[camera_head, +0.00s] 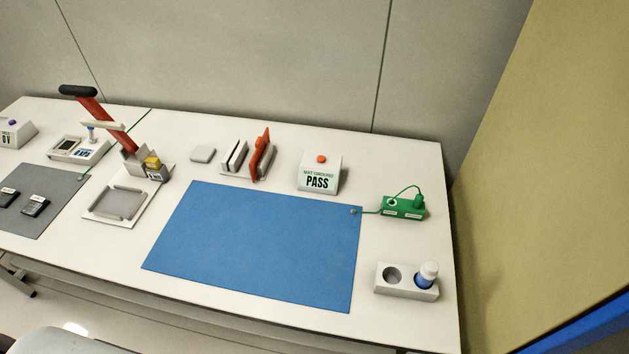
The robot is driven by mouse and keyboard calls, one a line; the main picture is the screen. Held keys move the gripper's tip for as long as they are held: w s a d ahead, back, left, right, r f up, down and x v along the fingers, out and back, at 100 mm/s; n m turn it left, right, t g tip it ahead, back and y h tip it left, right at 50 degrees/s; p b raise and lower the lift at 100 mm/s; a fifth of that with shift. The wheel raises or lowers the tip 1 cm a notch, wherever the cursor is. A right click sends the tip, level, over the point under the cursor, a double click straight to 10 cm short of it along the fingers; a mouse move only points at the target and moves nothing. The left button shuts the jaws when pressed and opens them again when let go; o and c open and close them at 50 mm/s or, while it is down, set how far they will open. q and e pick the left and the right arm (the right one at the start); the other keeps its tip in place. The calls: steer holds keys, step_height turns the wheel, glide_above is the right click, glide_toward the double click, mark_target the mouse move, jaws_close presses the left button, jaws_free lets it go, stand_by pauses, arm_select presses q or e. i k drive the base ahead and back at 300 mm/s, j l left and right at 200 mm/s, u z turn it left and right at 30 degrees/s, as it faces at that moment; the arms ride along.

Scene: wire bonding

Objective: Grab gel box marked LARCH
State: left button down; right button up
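Two small dark boxes with pale labels lie on the grey mat (58,183) at the left: one box (35,206) and another box (8,197) nearer the picture's left edge. They could be gel boxes, but their labels are too small to read, so I cannot tell which one is marked LARCH. Neither of my grippers is in view.
A blue mat (260,245) lies bare on the white table (150,290). Behind it stand a red-handled press (105,118), upright holders (235,155) and a PASS box (320,175). A green block (403,208) and a bottle holder (400,283) stand right.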

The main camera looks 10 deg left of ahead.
mark_target(34, 206)
steer(key=u, duration=0.7)
steer(key=i+j+u, duration=0.1)
steer(key=j+u, duration=0.15)
steer(key=u, duration=0.2)
steer(key=i+j+u, duration=0.1)
steer(key=j+u, duration=0.15)
steer(key=u, duration=0.15)
steer(key=i+j+u, duration=0.15)
steer(key=u, duration=0.3)
